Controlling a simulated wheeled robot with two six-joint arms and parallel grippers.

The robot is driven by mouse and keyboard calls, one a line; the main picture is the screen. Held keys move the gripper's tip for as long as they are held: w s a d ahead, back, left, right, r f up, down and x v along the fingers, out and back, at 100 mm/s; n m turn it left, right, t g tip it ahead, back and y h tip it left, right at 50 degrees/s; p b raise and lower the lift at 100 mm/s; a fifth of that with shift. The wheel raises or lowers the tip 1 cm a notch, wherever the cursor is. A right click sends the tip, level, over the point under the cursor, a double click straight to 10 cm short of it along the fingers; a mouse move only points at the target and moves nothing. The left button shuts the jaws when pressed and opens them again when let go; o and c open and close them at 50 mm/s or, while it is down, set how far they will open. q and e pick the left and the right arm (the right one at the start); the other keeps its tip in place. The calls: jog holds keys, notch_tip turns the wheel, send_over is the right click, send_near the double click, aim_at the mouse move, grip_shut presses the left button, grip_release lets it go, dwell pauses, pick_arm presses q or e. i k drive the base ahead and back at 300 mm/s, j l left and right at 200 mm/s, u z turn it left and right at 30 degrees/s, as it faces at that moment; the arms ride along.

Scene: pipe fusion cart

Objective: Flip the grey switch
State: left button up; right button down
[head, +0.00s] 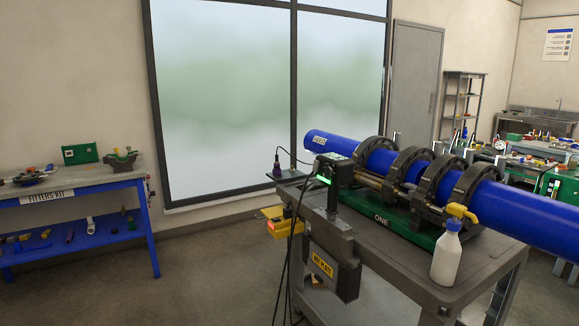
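I cannot make out a grey switch for certain at this size. The fusion cart (425,290) stands right of centre and carries a green-based pipe clamp machine (400,222) with a long blue pipe (535,213) through its black rings. A dark control box (335,170) with a lit green strip stands at the machine's left end. A dark holder with a yellow label (322,262) hangs on the cart's near left side. A purple plug (277,167) with a cable stands at the cart's far left corner. Neither of my grippers shows.
A white bottle with a yellow nozzle (446,257) stands on the cart's near edge. A yellow tray (284,228) sticks out at its left. Black cables (287,255) hang down. A blue-framed workbench (80,190) is at left. Floor between is clear.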

aim_at(316, 164)
jog(key=i+j, duration=0.45)
jog(key=i, duration=0.15)
jog(key=i+j+u, duration=0.1)
jog(key=i+j, duration=0.35)
jog(key=i, duration=0.15)
jog(key=i+j, duration=0.4)
jog(key=i, duration=0.2)
